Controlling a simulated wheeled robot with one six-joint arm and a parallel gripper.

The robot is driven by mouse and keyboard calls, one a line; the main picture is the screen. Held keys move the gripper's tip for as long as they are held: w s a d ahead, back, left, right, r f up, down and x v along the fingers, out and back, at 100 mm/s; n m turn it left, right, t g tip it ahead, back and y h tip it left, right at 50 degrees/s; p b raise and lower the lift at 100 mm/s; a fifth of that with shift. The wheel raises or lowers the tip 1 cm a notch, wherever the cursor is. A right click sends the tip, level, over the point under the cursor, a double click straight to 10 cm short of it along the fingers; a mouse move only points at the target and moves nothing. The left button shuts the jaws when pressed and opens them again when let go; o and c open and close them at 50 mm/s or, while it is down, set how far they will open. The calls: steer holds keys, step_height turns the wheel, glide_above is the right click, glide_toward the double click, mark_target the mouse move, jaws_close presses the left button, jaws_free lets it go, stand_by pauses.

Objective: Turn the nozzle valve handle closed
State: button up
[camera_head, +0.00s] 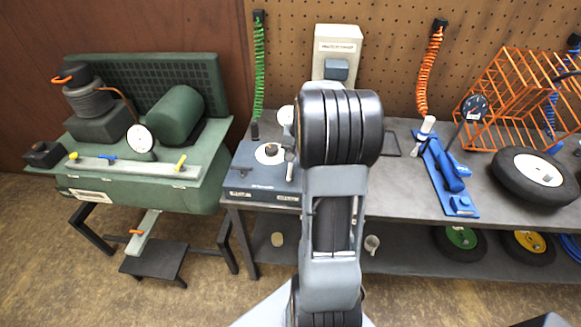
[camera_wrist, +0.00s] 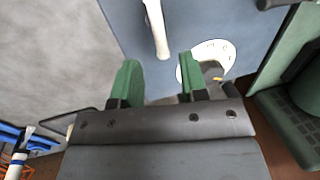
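A blue-grey box (camera_head: 262,178) stands on the left end of the grey bench. It has a white disc with a dark knob (camera_head: 270,152) and a pale upright lever (camera_head: 290,165) at its right side. In the wrist view a pale rod-like handle (camera_wrist: 156,30) stands over the blue-grey surface (camera_wrist: 200,22); I cannot tell for sure that it is the nozzle valve handle. My gripper (camera_wrist: 160,80) is open, its green fingertips apart. The handle's rounded end lies just beyond the gap between them. The white disc (camera_wrist: 220,50) is partly behind the right finger. My arm hides the gripper in the head view.
A green compressor (camera_head: 140,185) with gauge and small coloured valves stands left of the bench. A blue jack (camera_head: 445,175), a wheel (camera_head: 535,175) and an orange wire basket (camera_head: 515,95) are on the right. Coiled hoses hang on the pegboard. The bench middle is mostly clear.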

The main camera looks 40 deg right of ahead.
mark_target(291, 167)
steer(key=shift+w+a+f, duration=0.1)
steer(key=shift+a+f, duration=0.05)
steer(key=shift+f, duration=0.75)
steer(key=shift+w+a+f, duration=0.1)
steer(key=shift+w+f, duration=0.05)
steer(key=shift+f, duration=0.7)
steer(key=shift+w+a+f, duration=0.1)
steer(key=shift+a+f, duration=0.05)
steer(key=shift+f, duration=0.75)
steer(key=shift+c, duration=0.3)
jaws_close()
